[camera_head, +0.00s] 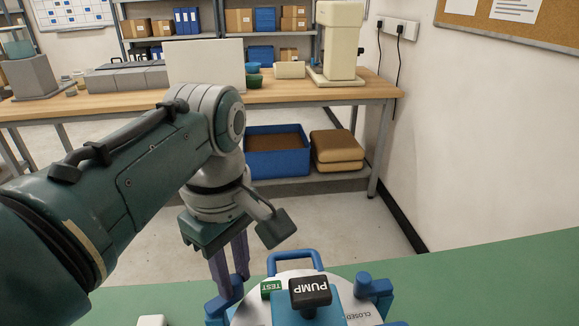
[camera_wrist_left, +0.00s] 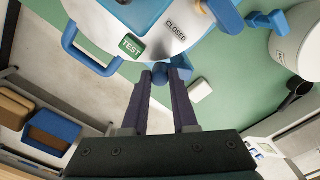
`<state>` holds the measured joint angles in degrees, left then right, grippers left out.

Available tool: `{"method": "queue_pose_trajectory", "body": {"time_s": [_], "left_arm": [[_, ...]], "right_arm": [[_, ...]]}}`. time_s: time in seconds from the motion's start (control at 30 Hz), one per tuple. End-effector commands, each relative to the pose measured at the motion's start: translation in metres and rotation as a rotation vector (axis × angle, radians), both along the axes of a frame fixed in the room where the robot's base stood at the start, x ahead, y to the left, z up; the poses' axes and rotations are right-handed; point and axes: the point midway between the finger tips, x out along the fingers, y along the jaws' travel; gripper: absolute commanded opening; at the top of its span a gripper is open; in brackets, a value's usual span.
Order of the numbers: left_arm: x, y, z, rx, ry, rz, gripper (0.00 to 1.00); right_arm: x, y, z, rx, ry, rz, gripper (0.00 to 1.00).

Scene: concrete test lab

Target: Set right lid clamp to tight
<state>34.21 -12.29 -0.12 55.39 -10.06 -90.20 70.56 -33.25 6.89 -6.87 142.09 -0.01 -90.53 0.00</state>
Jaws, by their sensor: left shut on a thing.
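A round white lid (camera_head: 258,310) of a device with a black PUMP block (camera_head: 310,292) and a green TEST label (camera_head: 271,288) sits at the bottom of the head view. A blue lid clamp (camera_head: 217,306) is at its left edge in the picture and another blue clamp (camera_head: 376,287) at its right edge. My left gripper (camera_head: 231,284) points down, with its dark fingers at the left-hand clamp. In the left wrist view its fingertips (camera_wrist_left: 161,75) are closed around the blue clamp knob (camera_wrist_left: 161,70). My right gripper is in neither view.
A blue loop handle (camera_head: 294,257) stands at the device's far side. A small white block (camera_head: 151,321) lies on the green bench (camera_head: 480,285). Bare green surface extends to the right. A wooden workbench (camera_head: 300,90) stands beyond the floor gap.

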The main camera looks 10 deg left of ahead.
Motion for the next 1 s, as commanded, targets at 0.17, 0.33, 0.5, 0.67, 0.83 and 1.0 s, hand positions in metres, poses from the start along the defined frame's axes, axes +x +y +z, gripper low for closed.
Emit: {"method": "queue_pose_trajectory", "body": {"time_s": [0.17, 0.33, 0.5, 0.67, 0.83, 1.0], "left_arm": [[0.0, 0.0, 0.0, 0.0, 0.001, -0.001, 0.0], [-0.001, -0.001, 0.001, 0.0, 0.002, -0.024, 0.0], [-0.003, -0.003, 0.003, 0.001, 0.003, -0.098, 0.0], [-0.006, -0.005, 0.004, 0.001, 0.004, -0.208, 0.0], [-0.01, -0.007, 0.003, 0.001, 0.003, -0.333, 0.0], [-0.013, -0.009, 0.003, 0.0, 0.002, -0.443, 0.0]], "right_arm": [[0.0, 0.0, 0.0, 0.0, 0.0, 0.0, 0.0], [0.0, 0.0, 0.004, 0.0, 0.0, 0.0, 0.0], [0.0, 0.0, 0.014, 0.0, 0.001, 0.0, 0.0], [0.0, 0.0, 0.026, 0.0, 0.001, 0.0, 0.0], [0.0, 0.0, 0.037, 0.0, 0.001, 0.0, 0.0], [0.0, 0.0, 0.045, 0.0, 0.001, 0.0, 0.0]]}}
